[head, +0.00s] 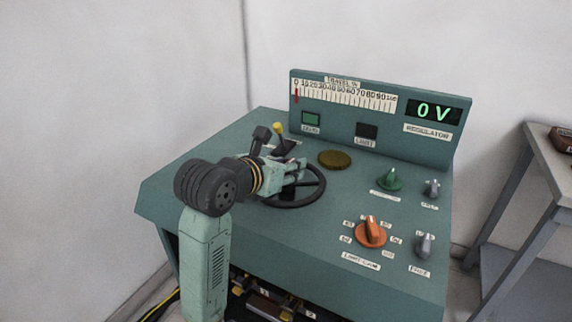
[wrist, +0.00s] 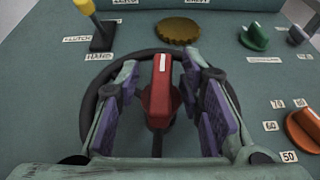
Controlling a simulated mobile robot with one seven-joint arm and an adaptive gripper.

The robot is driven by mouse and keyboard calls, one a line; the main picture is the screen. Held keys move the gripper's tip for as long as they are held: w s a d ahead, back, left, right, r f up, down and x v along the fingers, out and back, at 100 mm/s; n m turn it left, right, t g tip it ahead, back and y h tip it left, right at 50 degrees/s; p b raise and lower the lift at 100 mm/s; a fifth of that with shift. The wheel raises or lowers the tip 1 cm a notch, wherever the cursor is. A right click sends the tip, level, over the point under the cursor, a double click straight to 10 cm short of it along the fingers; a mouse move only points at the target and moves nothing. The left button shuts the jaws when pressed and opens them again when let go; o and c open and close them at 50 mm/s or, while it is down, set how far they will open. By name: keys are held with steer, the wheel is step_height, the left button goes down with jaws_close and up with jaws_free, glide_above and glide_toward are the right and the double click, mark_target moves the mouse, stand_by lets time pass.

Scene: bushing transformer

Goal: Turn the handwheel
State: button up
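The black handwheel (head: 322,191) lies on the sloped teal desk top. Its rim (wrist: 93,92) also shows in the wrist view, curving behind my fingers. A red part with a white mark (wrist: 161,97) stands near the wheel's middle. My gripper (head: 297,170) is over the wheel, reaching in from the left. In the wrist view my gripper (wrist: 160,80) is open, with purple-padded fingers on either side of the red part and gaps visible. I cannot tell how deep the fingers reach.
A yellow-tipped lever (head: 278,130) stands behind my wrist. A brown-gold round cap (head: 335,159) lies behind the wheel. Green (head: 390,180) and orange (head: 371,232) knobs sit to the right. The scale's red pointer is at the left end; the display (head: 434,111) reads 0 V.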

steer(key=v, duration=1.2)
